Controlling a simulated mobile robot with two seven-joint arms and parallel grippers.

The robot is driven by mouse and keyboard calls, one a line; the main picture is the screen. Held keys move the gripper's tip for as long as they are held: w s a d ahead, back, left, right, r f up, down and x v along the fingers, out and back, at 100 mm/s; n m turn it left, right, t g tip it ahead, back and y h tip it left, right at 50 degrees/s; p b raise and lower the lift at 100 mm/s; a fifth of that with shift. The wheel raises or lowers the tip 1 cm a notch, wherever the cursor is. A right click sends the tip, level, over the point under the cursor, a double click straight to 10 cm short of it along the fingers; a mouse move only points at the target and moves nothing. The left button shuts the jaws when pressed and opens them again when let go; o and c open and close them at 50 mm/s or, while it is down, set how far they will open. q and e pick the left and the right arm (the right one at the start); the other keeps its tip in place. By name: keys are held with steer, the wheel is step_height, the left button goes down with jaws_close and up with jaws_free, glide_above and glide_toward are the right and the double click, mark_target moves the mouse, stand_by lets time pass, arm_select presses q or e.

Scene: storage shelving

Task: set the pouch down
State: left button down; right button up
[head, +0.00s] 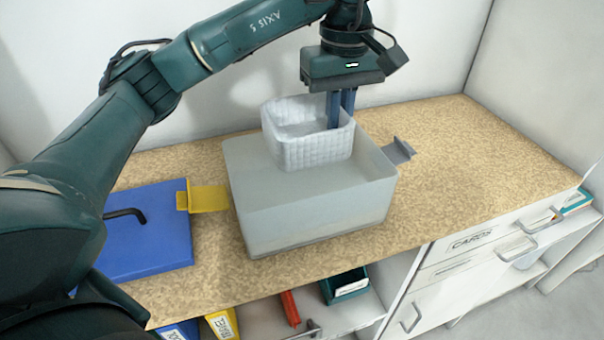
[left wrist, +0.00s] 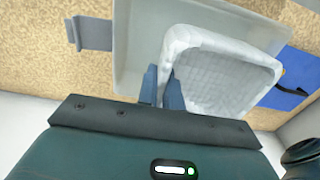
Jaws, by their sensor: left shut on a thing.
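The pouch (head: 315,152) is a white, quilted, open-topped container with rounded corners. My left gripper (head: 341,108) points down and is shut on its right wall. In the left wrist view, the fingers (left wrist: 164,88) pinch the wall of the pouch (left wrist: 225,75), which looks empty inside. The pouch is upright over the open top of a large grey box (head: 320,215). It hides part of the box's back rim, and I cannot tell whether its base is below the rim. My right gripper is not in view.
The box stands on a speckled tan worktop (head: 480,150), with a yellow latch (head: 207,198) and a grey latch (head: 400,150) sticking out. A blue lid-like panel (head: 150,235) with a black handle lies left. The worktop's right side is clear. Small bins (head: 345,286) sit below the front edge.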

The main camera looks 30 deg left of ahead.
arm_select(q)
step_height(320, 180, down, 6)
steer(key=shift+r, duration=0.25)
step_height(320, 180, down, 4)
steer(key=shift+f, duration=0.2)
steer(key=shift+f, duration=0.2)
steer(key=c, duration=1.6)
jaws_free()
steer(key=shift+r, duration=0.1)
steer(key=shift+o, duration=0.2)
steer(key=shift+r, duration=0.15)
step_height(320, 180, up, 12)
steer(key=shift+p, duration=0.35)
